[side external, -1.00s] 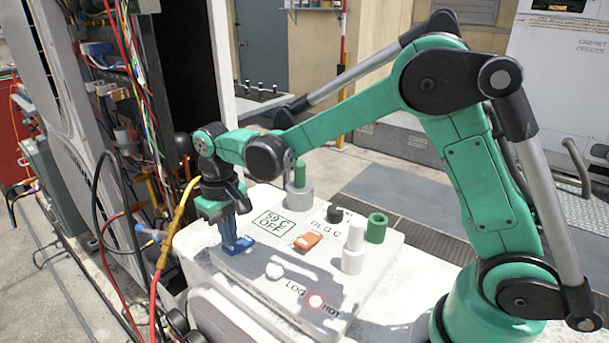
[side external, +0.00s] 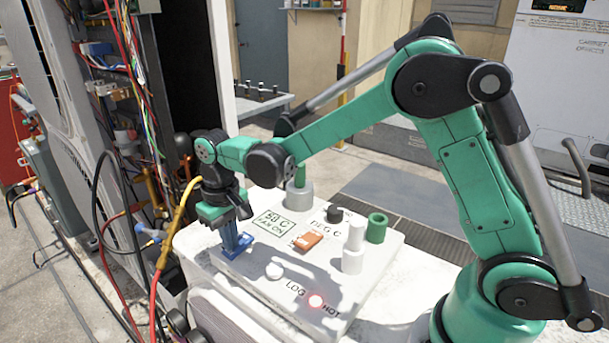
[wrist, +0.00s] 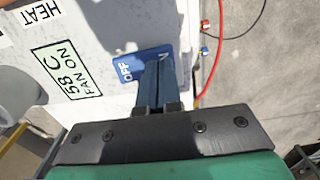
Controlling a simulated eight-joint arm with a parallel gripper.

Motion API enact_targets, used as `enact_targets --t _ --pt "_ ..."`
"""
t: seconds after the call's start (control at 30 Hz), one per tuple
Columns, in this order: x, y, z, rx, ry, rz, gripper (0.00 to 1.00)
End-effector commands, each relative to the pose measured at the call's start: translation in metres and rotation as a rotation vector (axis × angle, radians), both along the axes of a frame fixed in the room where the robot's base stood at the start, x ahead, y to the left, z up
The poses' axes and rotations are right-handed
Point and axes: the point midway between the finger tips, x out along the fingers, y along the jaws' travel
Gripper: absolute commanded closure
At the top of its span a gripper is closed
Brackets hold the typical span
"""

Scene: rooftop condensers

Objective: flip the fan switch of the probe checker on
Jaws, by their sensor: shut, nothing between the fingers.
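The probe checker is a white panel box (side external: 300,268) in the middle of the side view. Its blue fan switch (side external: 227,251) is at the left edge of the panel. In the wrist view the blue switch (wrist: 124,68) shows OFF at its left end; the other end is partly hidden by my fingers. My gripper (side external: 236,250) is shut and empty, pointing down with its blue fingertips at the switch, seemingly touching it. The display (wrist: 67,70) reads 58 C, FAN ON.
White and green posts (side external: 376,228) stand at the right. Hoses and a yellow cable (side external: 170,240) hang at the left.

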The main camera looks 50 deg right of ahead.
Motion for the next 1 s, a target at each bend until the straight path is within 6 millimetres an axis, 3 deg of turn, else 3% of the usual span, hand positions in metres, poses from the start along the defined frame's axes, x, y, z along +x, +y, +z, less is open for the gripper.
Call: enact_targets --t 0.7,1.0 --pt "0.0 0.0 0.062 0.0 0.0 0.0 1.0" --pt "0.0 0.0 0.068 0.0 0.0 0.0 1.0"
